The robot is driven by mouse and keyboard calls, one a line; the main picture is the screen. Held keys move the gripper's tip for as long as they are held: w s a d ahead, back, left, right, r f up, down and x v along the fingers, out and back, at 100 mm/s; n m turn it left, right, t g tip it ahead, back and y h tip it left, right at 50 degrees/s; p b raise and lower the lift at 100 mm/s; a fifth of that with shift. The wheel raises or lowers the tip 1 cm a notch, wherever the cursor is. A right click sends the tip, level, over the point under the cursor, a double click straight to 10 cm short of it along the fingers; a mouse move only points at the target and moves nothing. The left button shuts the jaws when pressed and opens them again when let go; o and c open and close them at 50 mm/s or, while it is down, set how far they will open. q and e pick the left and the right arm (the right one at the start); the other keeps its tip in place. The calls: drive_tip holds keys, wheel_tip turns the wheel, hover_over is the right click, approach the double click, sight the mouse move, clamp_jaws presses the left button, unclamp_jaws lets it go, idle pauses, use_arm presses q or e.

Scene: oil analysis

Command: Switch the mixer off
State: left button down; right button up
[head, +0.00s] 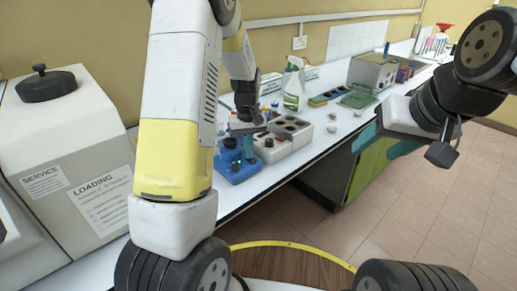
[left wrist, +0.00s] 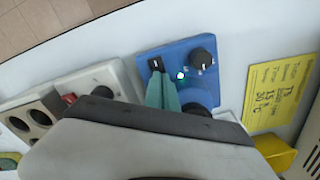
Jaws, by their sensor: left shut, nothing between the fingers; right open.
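The mixer is a blue box (head: 238,170) on the white bench in the head view. In the left wrist view, the blue mixer (left wrist: 207,68) shows a black switch (left wrist: 157,65), a lit green light (left wrist: 180,76) and a black knob (left wrist: 202,59). My left gripper (left wrist: 162,84) is shut and empty, its teal fingertips right by the switch; I cannot tell whether they touch. Its fingers hide part of the mixer's face. My right gripper (head: 383,146) is open and empty, away from the bench.
A grey-white device with round wells (head: 290,129) stands close beside the mixer. A spray bottle (head: 294,86) and a green rack (head: 358,98) are farther back. A large white machine (head: 70,150) is at the left. The floor at the right is clear.

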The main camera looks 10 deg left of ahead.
use_arm(q)
drive_tip(key=shift+r, duration=3.4)
drive_tip(key=s+r+m+t, duration=0.1)
drive_tip(key=s+r+t, duration=0.1)
drive_tip(key=s+r, duration=0.3)
drive_tip(key=s+d+r+m+t+h, duration=0.1)
drive_tip(key=s+r, duration=0.4)
drive_tip(key=s, duration=0.6)
drive_tip(key=s+d+r+m+t+h, duration=0.1)
drive_tip(key=s+r+m+t, duration=0.2)
drive_tip(key=s+r, duration=0.2)
drive_tip(key=s, duration=0.3)
drive_tip(key=shift+s+r, duration=0.15)
drive_tip(key=shift+d, duration=0.1)
